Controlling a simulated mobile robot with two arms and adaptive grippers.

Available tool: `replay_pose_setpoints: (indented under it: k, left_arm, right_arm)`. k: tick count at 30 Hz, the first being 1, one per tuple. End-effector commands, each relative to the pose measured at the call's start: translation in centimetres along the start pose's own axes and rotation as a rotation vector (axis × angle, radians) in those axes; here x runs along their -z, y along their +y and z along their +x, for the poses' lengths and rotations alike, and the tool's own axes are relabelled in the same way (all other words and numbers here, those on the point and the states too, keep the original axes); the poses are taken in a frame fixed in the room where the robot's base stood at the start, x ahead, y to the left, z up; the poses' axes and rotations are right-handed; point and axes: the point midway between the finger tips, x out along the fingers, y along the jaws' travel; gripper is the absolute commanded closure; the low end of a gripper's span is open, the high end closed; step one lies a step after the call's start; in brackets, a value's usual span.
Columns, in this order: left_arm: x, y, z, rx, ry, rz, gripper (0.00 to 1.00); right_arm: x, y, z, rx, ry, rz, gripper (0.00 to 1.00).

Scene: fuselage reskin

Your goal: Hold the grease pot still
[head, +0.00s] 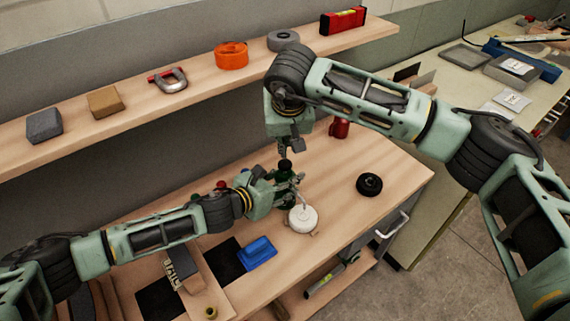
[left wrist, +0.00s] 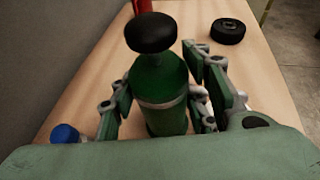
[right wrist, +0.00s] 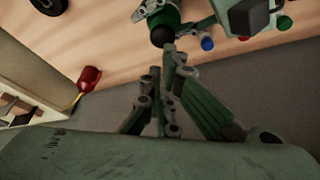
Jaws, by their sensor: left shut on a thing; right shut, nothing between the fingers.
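The grease pot (left wrist: 160,85) is a green cylinder with a pale band and a round black knob on top. It stands upright on the wooden bench, between the fingers of my left gripper (head: 288,183), which is shut on it around the body. In the head view the pot's black knob (head: 285,163) shows behind the left fingers, and most of its body is hidden. My right gripper (head: 285,152) points down just above the knob, shut and empty. In the right wrist view the knob (right wrist: 163,35) is right by its fingertips; I cannot tell whether they touch.
A white round lidded pot (head: 302,219) stands just in front of my left gripper. A black ring (head: 369,184) lies to the right, and a red object (head: 339,128) stands behind. A blue block (head: 257,252) lies front left. The bench's right part is mostly clear.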

Motion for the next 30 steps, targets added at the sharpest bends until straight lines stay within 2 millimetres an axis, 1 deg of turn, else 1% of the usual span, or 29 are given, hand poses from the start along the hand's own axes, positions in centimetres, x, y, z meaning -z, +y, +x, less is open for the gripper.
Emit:
replay_pose_setpoints:
  k: [1,6,12,30]
  left_arm:
    - [0.1,0.1,0.0,-0.002,0.002,0.001,1.0]
    - [0.1,0.1,0.0,-0.002,0.002,0.001,1.0]
    - [0.1,0.1,0.0,-0.002,0.002,0.002,1.0]
    - [0.1,0.1,0.0,-0.003,0.002,0.002,1.0]
  right_arm:
    - [-0.4,0.0,0.7,0.0,-0.004,0.001,1.0]
    - [-1.0,0.0,2.4,-0.002,-0.002,0.002,1.0]
    - [-1.5,0.0,3.5,-0.001,-0.001,0.003,1.0]
    - [-1.5,0.0,3.6,0.0,-0.001,0.003,1.0]
